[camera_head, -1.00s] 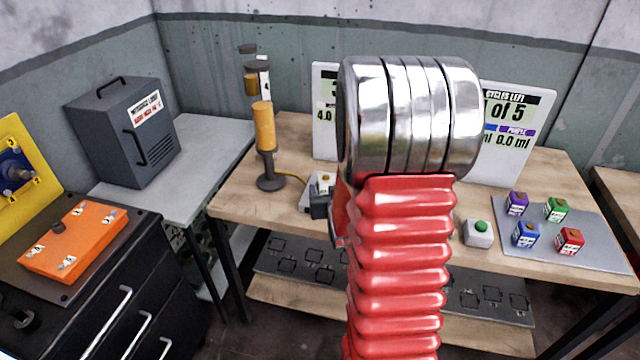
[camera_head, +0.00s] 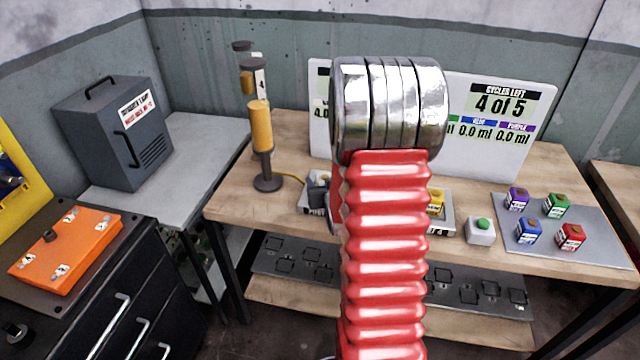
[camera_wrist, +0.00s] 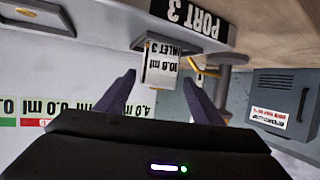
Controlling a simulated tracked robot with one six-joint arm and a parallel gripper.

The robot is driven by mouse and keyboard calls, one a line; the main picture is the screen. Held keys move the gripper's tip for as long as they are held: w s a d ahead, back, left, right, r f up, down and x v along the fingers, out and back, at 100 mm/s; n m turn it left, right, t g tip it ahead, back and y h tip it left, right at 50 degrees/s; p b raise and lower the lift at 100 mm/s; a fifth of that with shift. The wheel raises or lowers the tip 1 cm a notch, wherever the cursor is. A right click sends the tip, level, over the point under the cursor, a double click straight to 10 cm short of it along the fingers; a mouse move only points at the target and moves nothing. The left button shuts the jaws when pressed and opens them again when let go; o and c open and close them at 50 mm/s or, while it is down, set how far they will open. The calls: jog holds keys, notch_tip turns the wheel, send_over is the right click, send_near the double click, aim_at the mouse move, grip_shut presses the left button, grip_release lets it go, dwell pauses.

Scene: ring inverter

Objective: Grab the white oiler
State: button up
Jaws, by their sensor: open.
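In the wrist view, which is upside down, a small white block (camera_wrist: 161,68) labelled "10.0 ml INLET 3" shows between and beyond my fingertips. It looks like the white oiler, though its full shape is unclear. It sits at a plate (camera_wrist: 178,22) marked "PORT 3". My gripper (camera_wrist: 158,77) is open, with its two dark fingers apart on either side of the block and nothing between them. In the head view my own arm hides the gripper and this block.
On the bench (camera_head: 235,205) are a yellow cylinder on a stand (camera_head: 261,135), a yellow block (camera_head: 435,201), a green button (camera_head: 481,227) and several coloured blocks on a grey plate (camera_head: 590,245). A display board (camera_head: 500,130) reads "4 of 5". A dark cabinet (camera_head: 112,130) stands left.

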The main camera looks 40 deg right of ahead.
jog(key=shift+x, duration=0.9)
jog(key=shift+s+d, duration=0.1)
jog(key=shift+d, duration=0.05)
jog(key=c, duration=1.2)
jog(key=shift+r, duration=5.05)
